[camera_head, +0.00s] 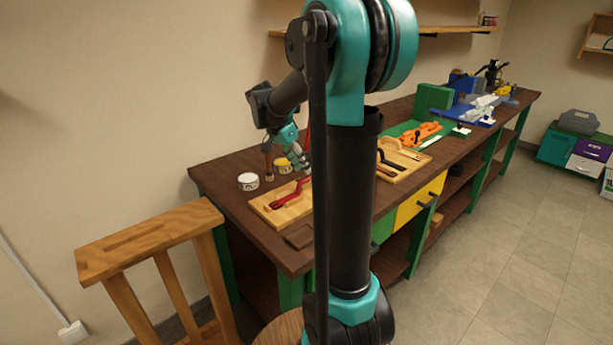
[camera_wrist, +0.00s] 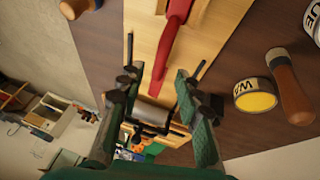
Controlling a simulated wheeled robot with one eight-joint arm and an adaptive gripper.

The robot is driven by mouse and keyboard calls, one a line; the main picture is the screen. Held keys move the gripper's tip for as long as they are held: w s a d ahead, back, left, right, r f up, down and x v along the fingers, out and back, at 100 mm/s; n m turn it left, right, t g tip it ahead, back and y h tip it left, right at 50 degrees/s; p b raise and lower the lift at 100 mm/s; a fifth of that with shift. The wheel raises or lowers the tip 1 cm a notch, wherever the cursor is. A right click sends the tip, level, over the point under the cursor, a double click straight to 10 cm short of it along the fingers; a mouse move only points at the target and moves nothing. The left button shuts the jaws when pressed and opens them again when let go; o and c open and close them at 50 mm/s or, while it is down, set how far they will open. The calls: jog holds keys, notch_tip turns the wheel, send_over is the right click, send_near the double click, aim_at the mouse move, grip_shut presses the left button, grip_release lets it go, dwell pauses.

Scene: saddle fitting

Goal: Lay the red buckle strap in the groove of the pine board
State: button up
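The red buckle strap (camera_head: 291,193) lies on the near pine board (camera_head: 264,212) on the workbench, rising in a curve toward one end. In the wrist view the strap (camera_wrist: 173,32) runs down the middle of the pine board (camera_wrist: 144,50), its narrow end pointing between my fingers. Dark lines show on the board on both sides of the strap; I cannot tell whether it sits in a groove. My gripper (camera_wrist: 160,85) is open, fingers apart on either side of the strap's end, with no clear contact. In the head view my gripper (camera_head: 299,160) is above the board, partly hidden by my arm.
A second pine board (camera_head: 402,162) with dark pieces lies farther along the bench. A wooden stand (camera_head: 150,237) is at the left.

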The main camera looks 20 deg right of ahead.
jog(key=v, duration=0.5)
jog(key=shift+a+r, duration=0.15)
jog(key=shift+r, duration=0.25)
